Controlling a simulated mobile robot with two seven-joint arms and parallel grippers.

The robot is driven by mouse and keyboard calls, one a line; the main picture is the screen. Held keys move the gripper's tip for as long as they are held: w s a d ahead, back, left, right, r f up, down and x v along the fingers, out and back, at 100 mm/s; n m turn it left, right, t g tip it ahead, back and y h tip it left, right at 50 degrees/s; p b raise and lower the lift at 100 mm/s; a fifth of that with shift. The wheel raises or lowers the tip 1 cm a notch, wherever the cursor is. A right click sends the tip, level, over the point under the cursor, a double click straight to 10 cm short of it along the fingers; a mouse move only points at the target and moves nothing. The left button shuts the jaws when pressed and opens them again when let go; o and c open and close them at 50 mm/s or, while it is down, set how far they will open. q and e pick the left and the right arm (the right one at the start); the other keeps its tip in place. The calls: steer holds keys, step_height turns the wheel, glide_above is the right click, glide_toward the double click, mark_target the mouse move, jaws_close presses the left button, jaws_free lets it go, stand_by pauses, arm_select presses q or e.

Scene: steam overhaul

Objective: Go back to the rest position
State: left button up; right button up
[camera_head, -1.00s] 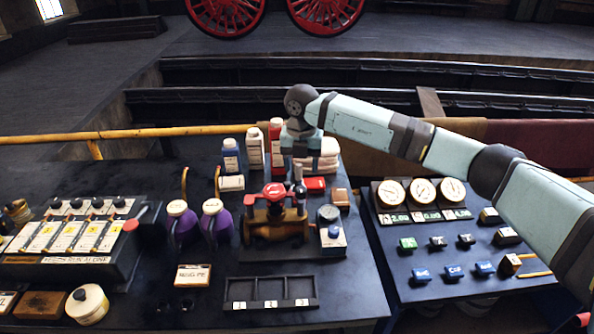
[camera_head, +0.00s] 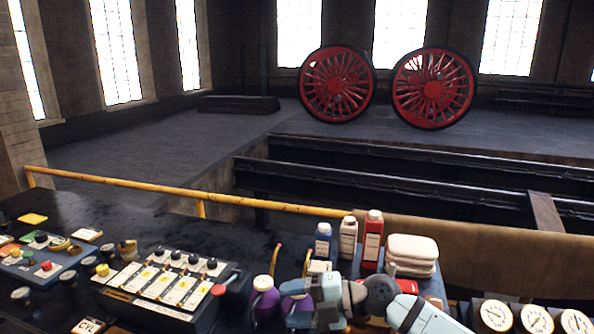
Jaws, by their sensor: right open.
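My right gripper (camera_head: 308,312) is low in the picture, over the dark workbench (camera_head: 60,212) and in front of the bottles. Its jaws are open, and I see nothing held between them. My right arm (camera_head: 425,316) comes in from the bottom right, and its wrist covers part of the bench behind it. The gripper overlaps a purple bottle (camera_head: 262,300) and its neighbour in the picture; I cannot tell whether it touches them. My left gripper is not in view.
Behind the wrist stand a blue bottle (camera_head: 323,243), a white bottle (camera_head: 348,238), a red bottle (camera_head: 372,240) and folded white cloths (camera_head: 411,250). A lever box (camera_head: 170,283) is to the left, gauges (camera_head: 535,318) to the right. A yellow rail (camera_head: 130,183) runs behind the bench.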

steer(key=s+d+r+m+t+y, duration=0.15)
steer(key=d+r+m+t, duration=0.3)
steer(key=m+t, duration=0.8)
steer(key=s+d+f+m+t+h, duration=0.1)
steer(key=s+d+f+m+h, duration=0.2)
steer(key=d+f+m+h, duration=0.35)
steer(key=s+d+f+m+t+h, duration=0.1)
steer(key=s+d+f+m+h, duration=0.2)
steer(key=d+m+h, duration=0.6)
steer(key=s+d+f+m+g+h, duration=0.15)
steer(key=s+f+g, duration=0.25)
steer(key=s, duration=0.4)
steer(key=s+d+f+g, duration=0.3)
steer(key=s+f+g, duration=0.1)
steer(key=s, duration=0.3)
steer(key=s+d+f+m+g, duration=0.15)
steer(key=s+f+g, duration=0.25)
steer(key=s, duration=0.4)
steer(key=w+a+f+t+y+p, duration=0.1)
steer(key=w+a+f+t, duration=0.1)
steer(key=f, duration=0.3)
steer(key=w+a+f+n+t+y+p, duration=0.1)
steer(key=w+a+f+t+y, duration=0.1)
steer(key=w+a+f+t, duration=0.1)
step_height(320, 180, down, 3)
steer(key=shift+a+f+n+t, duration=0.1)
steer(key=shift+a+n+t, duration=0.35)
steer(key=shift+t, duration=0.6)
